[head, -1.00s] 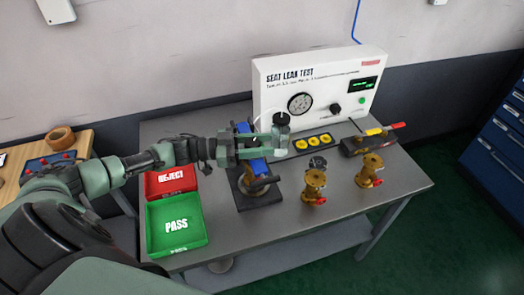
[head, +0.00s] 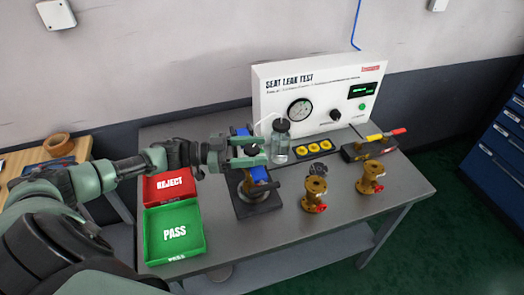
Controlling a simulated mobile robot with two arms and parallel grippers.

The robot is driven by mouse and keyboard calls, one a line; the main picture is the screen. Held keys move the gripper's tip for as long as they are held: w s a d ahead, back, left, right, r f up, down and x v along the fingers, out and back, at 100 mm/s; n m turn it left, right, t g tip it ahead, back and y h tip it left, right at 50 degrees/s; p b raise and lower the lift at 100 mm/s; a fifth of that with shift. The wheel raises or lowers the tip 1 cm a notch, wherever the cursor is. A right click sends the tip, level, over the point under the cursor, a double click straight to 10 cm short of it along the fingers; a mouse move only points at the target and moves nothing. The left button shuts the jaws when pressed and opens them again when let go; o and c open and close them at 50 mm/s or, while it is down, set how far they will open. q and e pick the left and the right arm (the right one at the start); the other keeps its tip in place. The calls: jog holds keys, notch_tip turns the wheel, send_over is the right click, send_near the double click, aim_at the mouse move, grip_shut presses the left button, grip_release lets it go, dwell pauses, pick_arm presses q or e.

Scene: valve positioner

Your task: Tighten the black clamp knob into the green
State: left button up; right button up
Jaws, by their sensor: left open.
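A small dark round shape (head: 253,149), perhaps the black clamp knob, shows between the fingers. I cannot tell whether they touch it. The gripper hides much of the fixture's top, and no green mark on the clamp can be made out. My right gripper is not in view.
A clear bottle (head: 279,148) stands close beyond the fingertips. The seat leak test box (head: 318,95) is behind. Two brass valves (head: 314,194) (head: 370,178) stand to the right. The red REJECT tray (head: 170,187) and green PASS tray (head: 175,235) are left. The front right bench is clear.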

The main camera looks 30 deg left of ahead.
pick_arm(q)
jog(key=shift+b+v, duration=0.65)
jog(key=shift+v, duration=2.3)
